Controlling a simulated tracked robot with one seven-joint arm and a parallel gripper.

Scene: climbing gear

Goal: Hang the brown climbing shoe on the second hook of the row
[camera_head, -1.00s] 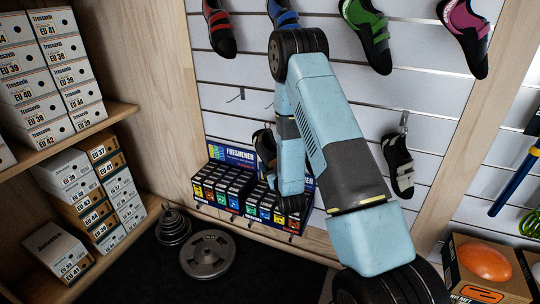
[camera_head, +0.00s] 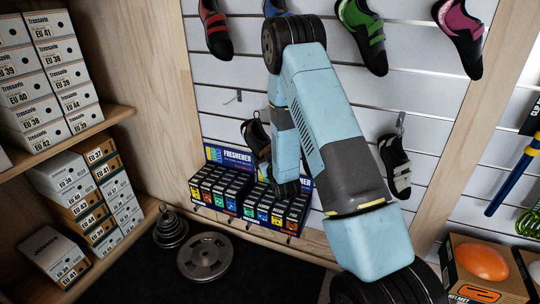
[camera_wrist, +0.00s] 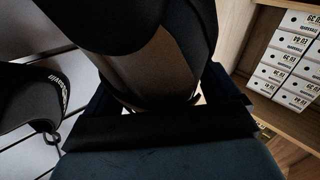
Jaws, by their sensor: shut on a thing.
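The brown climbing shoe (camera_head: 255,139) shows partly in the head view, left of my forearm, in front of the slatted wall and above the freshener display. It looks dark brown and black, toe hidden. In the wrist view the shoe (camera_wrist: 160,65) fills the top middle, and my gripper (camera_wrist: 163,103) is shut on it. The head view hides the gripper behind my arm. An empty hook (camera_head: 233,97) sticks out of the wall, up and left of the shoe. Another hook (camera_head: 400,121) at the right carries a grey and black shoe (camera_head: 397,168). My arm hides the wall between.
The freshener display (camera_head: 247,197) stands right below the held shoe. Coloured shoes, including a green one (camera_head: 362,32), hang above. Another dark shoe (camera_wrist: 30,98) is close at the left in the wrist view. Shoe boxes (camera_head: 50,85) fill shelves at left; weight plates (camera_head: 205,256) lie below.

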